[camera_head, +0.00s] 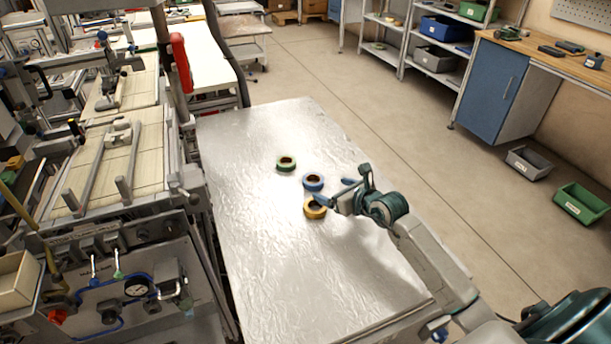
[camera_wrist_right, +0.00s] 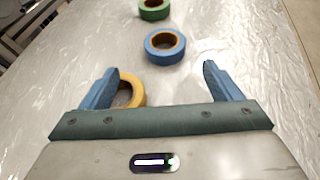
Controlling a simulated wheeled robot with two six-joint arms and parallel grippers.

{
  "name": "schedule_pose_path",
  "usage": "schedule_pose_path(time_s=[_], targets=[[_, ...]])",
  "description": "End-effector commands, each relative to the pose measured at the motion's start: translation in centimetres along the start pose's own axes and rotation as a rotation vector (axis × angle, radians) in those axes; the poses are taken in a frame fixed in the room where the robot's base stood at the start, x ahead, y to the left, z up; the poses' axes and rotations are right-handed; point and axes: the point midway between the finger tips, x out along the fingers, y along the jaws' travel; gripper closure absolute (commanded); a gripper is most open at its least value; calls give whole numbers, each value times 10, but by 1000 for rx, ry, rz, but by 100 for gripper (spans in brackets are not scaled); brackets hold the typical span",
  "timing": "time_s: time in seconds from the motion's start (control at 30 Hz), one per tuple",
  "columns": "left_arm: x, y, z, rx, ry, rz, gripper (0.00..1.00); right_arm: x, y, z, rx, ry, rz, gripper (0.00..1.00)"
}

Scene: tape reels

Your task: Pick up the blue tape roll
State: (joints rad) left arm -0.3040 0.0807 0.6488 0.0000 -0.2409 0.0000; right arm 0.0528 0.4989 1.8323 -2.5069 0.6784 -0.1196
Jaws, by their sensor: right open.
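The blue tape roll (camera_head: 313,182) lies flat on the silver table, between a green roll (camera_head: 286,163) and a yellow roll (camera_head: 315,209). In the right wrist view the blue roll (camera_wrist_right: 165,47) is ahead of the fingertips, within the span of the open fingers. My right gripper (camera_head: 334,191) is open and empty, just right of the blue and yellow rolls. In the wrist view the left finger of my right gripper (camera_wrist_right: 158,76) partly covers the yellow roll (camera_wrist_right: 131,91); I cannot tell if they touch. My left gripper is not in view.
The foil-like silver table (camera_head: 260,250) is otherwise clear. Machinery (camera_head: 120,190) stands along its left edge. A blue cabinet (camera_head: 492,90), a grey bin (camera_head: 528,162) and a green bin (camera_head: 581,203) stand well off to the right, across open floor.

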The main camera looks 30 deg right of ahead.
Motion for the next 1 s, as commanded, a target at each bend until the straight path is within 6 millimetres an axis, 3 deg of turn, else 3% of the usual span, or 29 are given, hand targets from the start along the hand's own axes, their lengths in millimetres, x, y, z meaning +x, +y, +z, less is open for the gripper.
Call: schedule_pose_path(time_s=[0.2, 0.47, 0.73, 1.0], targets=[[-4, 0, 1, 0, -1, 0, 50, 35, 0, 2, 6, -1, 1, 15], [-8, 0, 1, 0, -1, 0, 50, 54, -2, 3, 3, -1, 1, 15], [-15, -1, 3, 0, -3, 1, 50, 90, -8, 4, 4, 0, 1, 15], [-16, 0, 2, -1, -2, 1, 50, 99, -8, 3, 0, 0, 1, 15]])
